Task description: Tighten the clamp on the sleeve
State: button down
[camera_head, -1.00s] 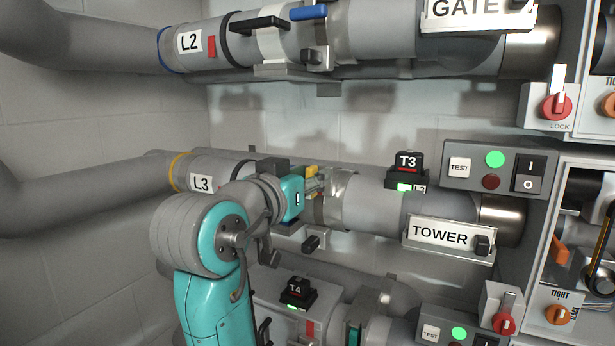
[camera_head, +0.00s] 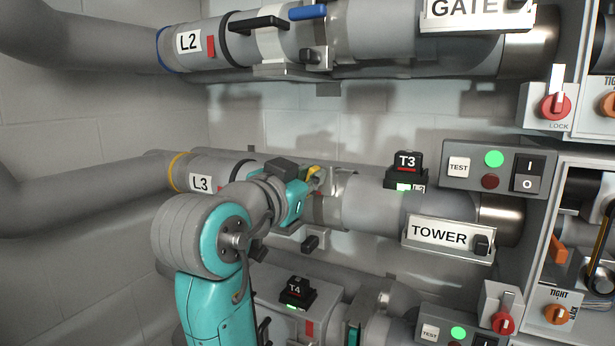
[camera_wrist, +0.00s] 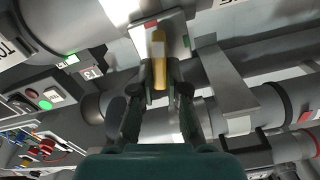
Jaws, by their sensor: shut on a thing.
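The yellow clamp handle (camera_head: 313,170) is at the joint of the L3 pipe with the TOWER pipe, on the middle row. In the wrist view the yellow handle (camera_wrist: 159,62) stands between my fingertips. My gripper (camera_wrist: 159,76) is shut on it, with one finger on each side. In the head view my gripper (camera_head: 312,182) is partly hidden by its own wrist. A shiny metal band (camera_head: 340,197) circles the pipe just right of it. The sleeve under the clamp is mostly hidden by my arm.
The T3 box (camera_head: 406,171) sits on the pipe to the right, with a green light. The TOWER sign (camera_head: 440,232) hangs in front of that pipe. The L2 pipe (camera_head: 380,30) runs above, and the T4 box (camera_head: 298,291) is below. Switch panels (camera_head: 492,170) line the right side.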

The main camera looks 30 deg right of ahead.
jog(key=shift+s+d+f+m, duration=0.15)
jog(key=shift+f+m, duration=0.1)
jog(key=shift+m, duration=2.2)
jog(key=shift+s+d+f+m, duration=0.1)
jog(key=shift+f+m, duration=0.1)
jog(key=shift+m, duration=2.2)
jog(key=shift+s+d+f+m, duration=0.15)
jog(key=shift+f+m, duration=0.1)
jog(key=shift+m, duration=2.2)
jog(key=shift+a, duration=0.1)
jog(key=c, duration=1.2)
grip_release()
jog(key=v, duration=1.2)
